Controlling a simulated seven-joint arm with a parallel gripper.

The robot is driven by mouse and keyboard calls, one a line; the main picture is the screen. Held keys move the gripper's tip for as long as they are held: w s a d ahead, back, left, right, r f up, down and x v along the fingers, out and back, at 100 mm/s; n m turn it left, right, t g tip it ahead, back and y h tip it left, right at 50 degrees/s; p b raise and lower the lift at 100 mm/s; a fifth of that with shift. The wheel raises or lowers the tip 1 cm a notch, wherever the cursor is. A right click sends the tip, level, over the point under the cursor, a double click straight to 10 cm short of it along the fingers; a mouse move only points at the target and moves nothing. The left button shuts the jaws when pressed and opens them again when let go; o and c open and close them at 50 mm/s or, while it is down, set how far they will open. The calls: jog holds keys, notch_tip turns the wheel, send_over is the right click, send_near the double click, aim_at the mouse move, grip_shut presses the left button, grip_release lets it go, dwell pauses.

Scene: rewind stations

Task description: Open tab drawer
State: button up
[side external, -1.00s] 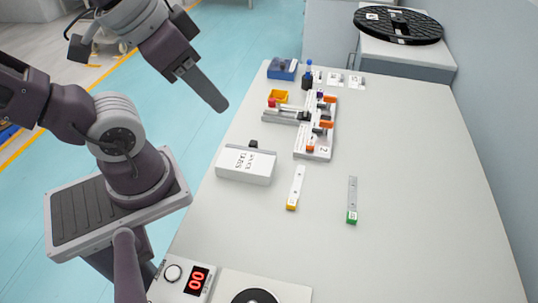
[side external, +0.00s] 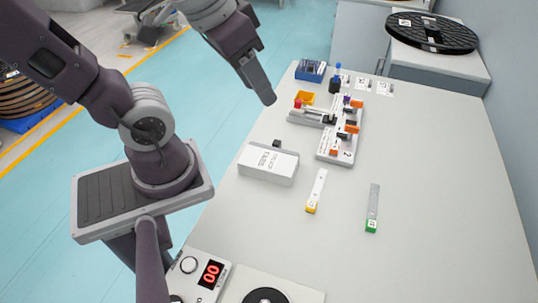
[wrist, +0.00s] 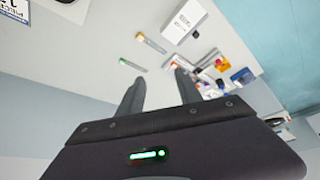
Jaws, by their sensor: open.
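The tab drawer is a white box labelled for tabs (side external: 268,163) near the table's left edge in the side view. A small black knob (side external: 277,143) shows at its far side. The box lies closed-looking, with no gap that I can make out. In the wrist view the white box (wrist: 182,22) is at the top, beyond the fingertips. My gripper (side external: 268,98) is in the air beyond the box, apart from it. In the wrist view my gripper (wrist: 159,80) has its two fingers spread with nothing between them.
Yellow-ended (side external: 317,190) and green-ended strips (side external: 373,207) lie nearer. A counter (side external: 206,275) is in front. The table's right side is clear.

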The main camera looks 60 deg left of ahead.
jog(key=w+a+f+n+g, duration=0.2)
jog(key=w+a+f+n, duration=0.1)
jog(key=w+a+f, duration=0.4)
jog(key=n+g, duration=0.3)
jog(key=n, duration=0.2)
send_over(277, 142)
notch_tip(277, 142, down, 16)
jog(key=shift+f, duration=0.1)
notch_tip(277, 142, down, 7)
jog(key=shift+f, duration=0.1)
grip_shut()
